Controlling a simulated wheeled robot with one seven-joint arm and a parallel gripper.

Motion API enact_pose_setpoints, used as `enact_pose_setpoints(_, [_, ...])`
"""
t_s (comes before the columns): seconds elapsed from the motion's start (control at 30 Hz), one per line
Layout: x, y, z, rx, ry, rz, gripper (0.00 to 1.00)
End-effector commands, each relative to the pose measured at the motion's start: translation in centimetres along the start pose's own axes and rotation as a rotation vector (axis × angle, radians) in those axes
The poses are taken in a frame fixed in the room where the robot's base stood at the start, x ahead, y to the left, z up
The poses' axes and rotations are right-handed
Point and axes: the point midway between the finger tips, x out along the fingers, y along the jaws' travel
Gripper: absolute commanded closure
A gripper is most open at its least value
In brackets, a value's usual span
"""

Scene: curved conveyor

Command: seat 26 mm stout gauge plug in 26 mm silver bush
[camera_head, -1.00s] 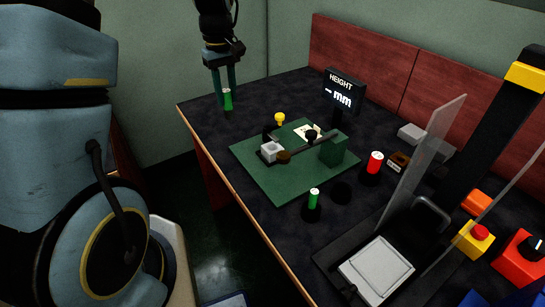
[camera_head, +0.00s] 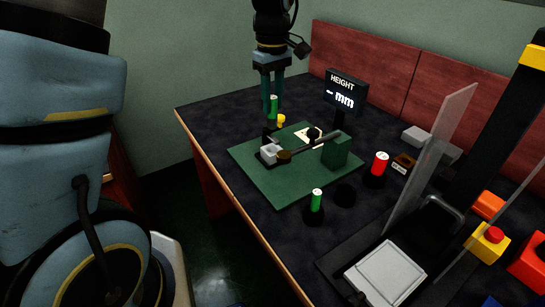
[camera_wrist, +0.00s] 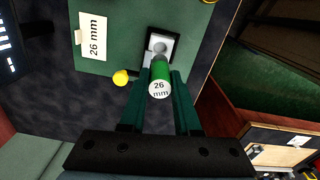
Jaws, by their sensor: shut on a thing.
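My gripper (camera_head: 272,104) is shut on a green plug (camera_wrist: 160,76) whose white end is marked 26 mm; the plug also shows in the head view (camera_head: 273,101). My gripper holds it upright above the table, near the far left corner of the green plate. The silver bush (camera_head: 268,157) is a small square block at the plate's left side. In the wrist view the bush (camera_wrist: 164,45) shows just beyond the plug, which partly covers it. The plug is apart from the bush in the head view.
The green plate (camera_head: 285,188) carries a lever arm (camera_head: 314,144), a green block (camera_head: 337,152) and a 26 mm card (camera_wrist: 94,36). A yellow knob (camera_head: 281,121) stands by it. Another green plug (camera_head: 317,199), a red plug (camera_head: 380,162) and a height display (camera_head: 345,90) are nearby.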

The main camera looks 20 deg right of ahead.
Motion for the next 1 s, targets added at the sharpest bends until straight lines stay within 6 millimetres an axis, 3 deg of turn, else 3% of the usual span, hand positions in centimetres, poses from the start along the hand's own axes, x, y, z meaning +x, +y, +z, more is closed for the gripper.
enact_pose_setpoints(0.23, [4.4,-0.1,0.0,-0.001,-0.003,-0.004,1.0])
enact_pose_setpoints(0.7, [9.4,-0.1,0.1,0.0,-0.002,-0.004,1.0])
enact_pose_setpoints(1.0, [9.7,0.0,0.0,0.0,0.0,0.0,1.0])
